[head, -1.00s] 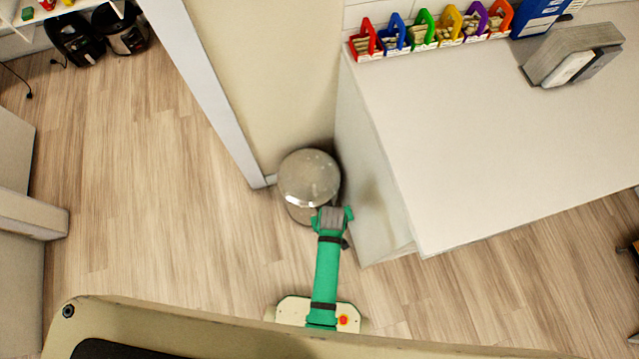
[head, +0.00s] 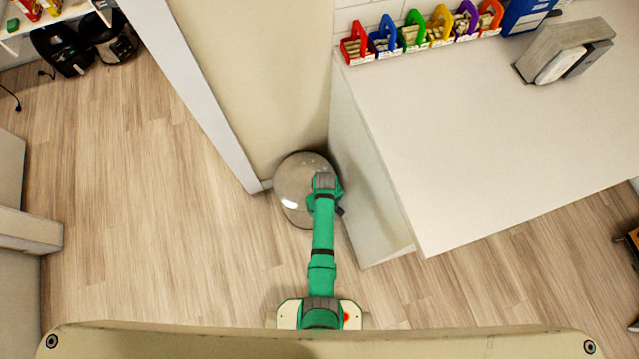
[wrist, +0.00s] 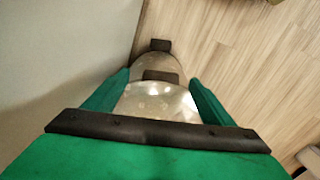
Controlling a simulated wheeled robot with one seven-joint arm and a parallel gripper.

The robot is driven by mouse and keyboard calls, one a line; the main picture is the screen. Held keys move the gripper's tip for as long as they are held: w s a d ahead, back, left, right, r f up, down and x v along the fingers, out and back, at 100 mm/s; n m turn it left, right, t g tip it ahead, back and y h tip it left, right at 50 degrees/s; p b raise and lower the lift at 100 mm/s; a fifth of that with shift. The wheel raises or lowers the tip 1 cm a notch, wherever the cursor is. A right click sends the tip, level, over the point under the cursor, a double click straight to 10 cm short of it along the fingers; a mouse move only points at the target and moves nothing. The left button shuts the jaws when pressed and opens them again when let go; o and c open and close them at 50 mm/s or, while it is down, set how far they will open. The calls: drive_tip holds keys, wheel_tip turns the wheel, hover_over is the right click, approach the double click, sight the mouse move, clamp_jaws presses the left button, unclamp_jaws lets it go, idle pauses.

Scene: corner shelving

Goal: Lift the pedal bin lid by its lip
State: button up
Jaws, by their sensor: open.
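The pedal bin (head: 290,205) is round, grey and shiny. It stands on the floor in the corner between the wall end and the white counter. Its glossy lid (head: 287,180) also shows in the wrist view (wrist: 158,100). There a dark lip (wrist: 160,76) sticks out at the lid's edge, and a dark pedal-like block (wrist: 160,45) shows beyond it. My green gripper (head: 325,182) is over the right part of the lid. In the wrist view, its open fingers (wrist: 160,82) stand on either side of the lip, with gaps. I cannot tell whether the lid is fully closed.
The white counter (head: 470,130) rises close to the right of the bin and my gripper. A beige wall end (head: 255,85) stands behind the bin. Coloured baskets (head: 420,38) sit on the counter. Wooden floor (head: 150,220) is free to the left.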

drive_tip(key=shift+a+f, duration=0.2)
drive_tip(key=shift+f, duration=0.7)
drive_tip(key=shift+a+f, duration=0.15)
drive_tip(key=shift+f, duration=0.75)
